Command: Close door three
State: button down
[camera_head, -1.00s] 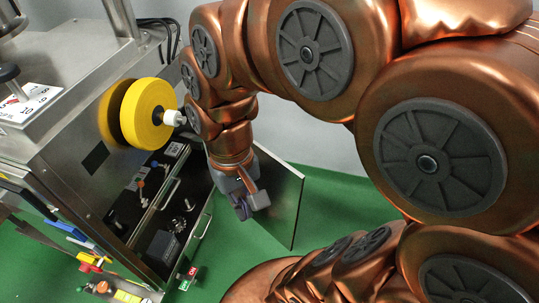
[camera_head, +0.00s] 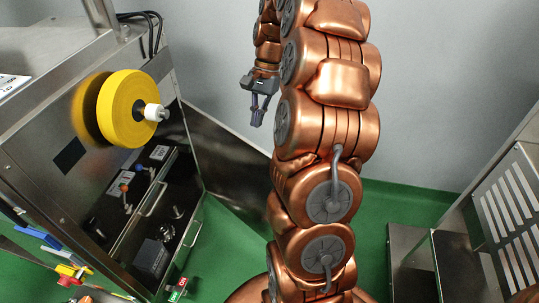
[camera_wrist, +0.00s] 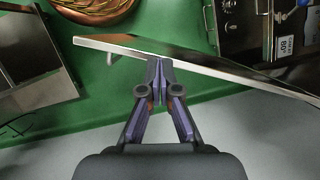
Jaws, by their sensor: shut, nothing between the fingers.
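The open door (camera_head: 225,155) is a dark flat panel standing out from the right side of the steel machine; my arm hides its far end. In the wrist view its bright top edge (camera_wrist: 200,60) runs slantwise across the picture, with a small handle (camera_wrist: 110,58) on the side facing my gripper. My gripper (camera_head: 256,122) is shut and empty, pointing down beyond the panel's top edge in the head view. In the wrist view my fingertips (camera_wrist: 160,62) are right at the door's edge; I cannot tell whether they touch it. No door number is readable.
A steel frame (camera_head: 500,225) stands at the right. The green floor (camera_head: 385,205) is clear between door and frame.

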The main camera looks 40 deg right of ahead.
aim_at(267, 153)
jog(key=d+f+m+b, duration=0.1)
jog(key=d+f+m, duration=0.3)
jog(key=d, duration=0.5)
jog(key=shift+t+y, duration=0.3)
jog(key=shift+s+a+r+x, duration=0.15)
jog(key=shift+a+x, duration=0.25)
jog(key=shift+x, duration=1.6)
jog(key=shift+s+a+r+x, duration=0.15)
jog(key=shift+a+x, duration=0.25)
jog(key=shift+x, duration=1.65)
jog(key=shift+s+a+r+x, duration=0.15)
jog(key=shift+a+x, duration=0.25)
jog(key=shift+x, duration=1.6)
